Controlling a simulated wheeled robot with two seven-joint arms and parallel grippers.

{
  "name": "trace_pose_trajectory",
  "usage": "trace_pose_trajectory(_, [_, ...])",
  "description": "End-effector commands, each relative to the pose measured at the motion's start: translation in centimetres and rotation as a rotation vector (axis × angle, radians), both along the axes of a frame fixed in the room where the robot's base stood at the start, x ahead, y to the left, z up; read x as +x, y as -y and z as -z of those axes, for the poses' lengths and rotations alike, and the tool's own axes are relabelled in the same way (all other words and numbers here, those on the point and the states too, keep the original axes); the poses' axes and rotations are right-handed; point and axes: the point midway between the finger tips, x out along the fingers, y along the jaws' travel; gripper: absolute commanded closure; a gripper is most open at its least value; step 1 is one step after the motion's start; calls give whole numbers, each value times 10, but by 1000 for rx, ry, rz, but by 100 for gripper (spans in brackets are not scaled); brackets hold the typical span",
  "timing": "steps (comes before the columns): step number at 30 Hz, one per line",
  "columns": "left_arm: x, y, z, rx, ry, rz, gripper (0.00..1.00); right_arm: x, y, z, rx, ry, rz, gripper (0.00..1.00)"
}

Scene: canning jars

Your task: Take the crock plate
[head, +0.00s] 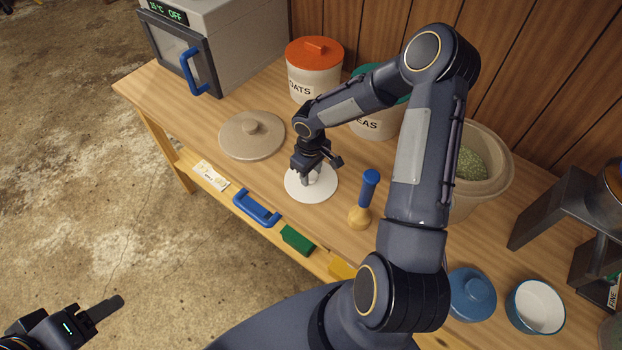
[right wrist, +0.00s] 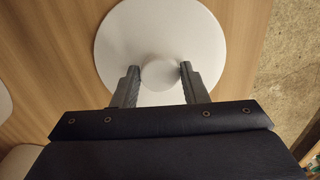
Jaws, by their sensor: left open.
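The crock plate (head: 296,193) is a white round disc with a white knob, lying on the wooden bench in the head view. It fills the upper middle of the right wrist view (right wrist: 120,35). My right gripper (head: 314,172) points down over it. In the right wrist view its two fingers (right wrist: 160,76) sit on either side of the knob and appear to touch it. The plate looks flat on the bench. My left gripper (head: 98,312) is open and empty at the bottom left, over the floor, away from the bench.
A beige lid (head: 252,140) lies left of the plate, and a blue-handled wooden tamper (head: 361,212) stands to the right. Behind are an orange-lidded oats canister (head: 314,75) and a large crock (head: 490,190) of shredded greens. A blue lid (head: 472,295) and white bowl (head: 537,307) are front right.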

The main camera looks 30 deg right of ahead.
Motion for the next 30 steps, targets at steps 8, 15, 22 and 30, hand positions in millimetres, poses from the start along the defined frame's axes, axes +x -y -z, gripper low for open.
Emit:
trace_pose_trajectory(8, [0,0,0,0,0,0,45,0,0,-1,0,1,-1,93])
trace_pose_trajectory(15, [0,0,1,0,0,0,45,1,0,-2,-1,1,-1,93])
trace_pose_trajectory(22, [0,0,11,0,0,0,45,1,1,-22,-3,6,0,93])
trace_pose_trajectory(30, [0,0,26,0,0,0,45,-16,-42,-84,-2,9,-7,93])
